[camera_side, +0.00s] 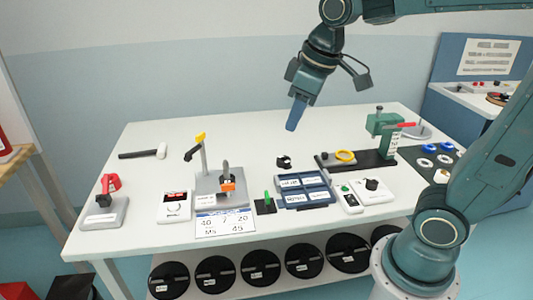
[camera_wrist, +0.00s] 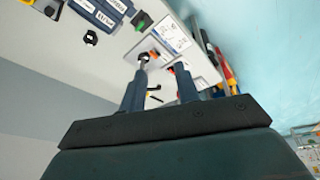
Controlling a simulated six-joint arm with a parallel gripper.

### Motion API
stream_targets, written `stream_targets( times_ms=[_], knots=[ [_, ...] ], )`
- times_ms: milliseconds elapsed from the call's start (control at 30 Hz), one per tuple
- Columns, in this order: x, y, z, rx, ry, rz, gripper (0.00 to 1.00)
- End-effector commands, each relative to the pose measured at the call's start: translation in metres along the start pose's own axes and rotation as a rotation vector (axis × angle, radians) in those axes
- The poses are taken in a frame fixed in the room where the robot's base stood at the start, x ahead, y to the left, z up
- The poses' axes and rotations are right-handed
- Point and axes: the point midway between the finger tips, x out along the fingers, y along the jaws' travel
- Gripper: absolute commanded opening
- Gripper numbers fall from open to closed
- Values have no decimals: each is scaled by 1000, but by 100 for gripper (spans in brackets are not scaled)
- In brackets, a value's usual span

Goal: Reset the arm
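My gripper (camera_side: 293,128) hangs in the air above the back middle of the white table (camera_side: 250,135), pointing down. In the wrist view its two blue fingers (camera_wrist: 160,70) stand apart with nothing held between them. The arm is raised, its wrist well above the table.
On the table stand a grey station with an orange part (camera_side: 228,185), a blue labelled tray (camera_side: 305,192), a green press on a black base (camera_side: 384,125), a red-handled block (camera_side: 103,210) and a hammer (camera_side: 140,154). The back middle of the table is clear. Black reels (camera_side: 215,275) sit below.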

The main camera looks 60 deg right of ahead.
Motion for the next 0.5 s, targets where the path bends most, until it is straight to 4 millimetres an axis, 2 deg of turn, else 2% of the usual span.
stream_targets(
  times_ms=[200,500],
  knots=[
    [-14,-14,42,97,63,13,32],
    [-16,-31,94,222,138,18,32]
  ],
)
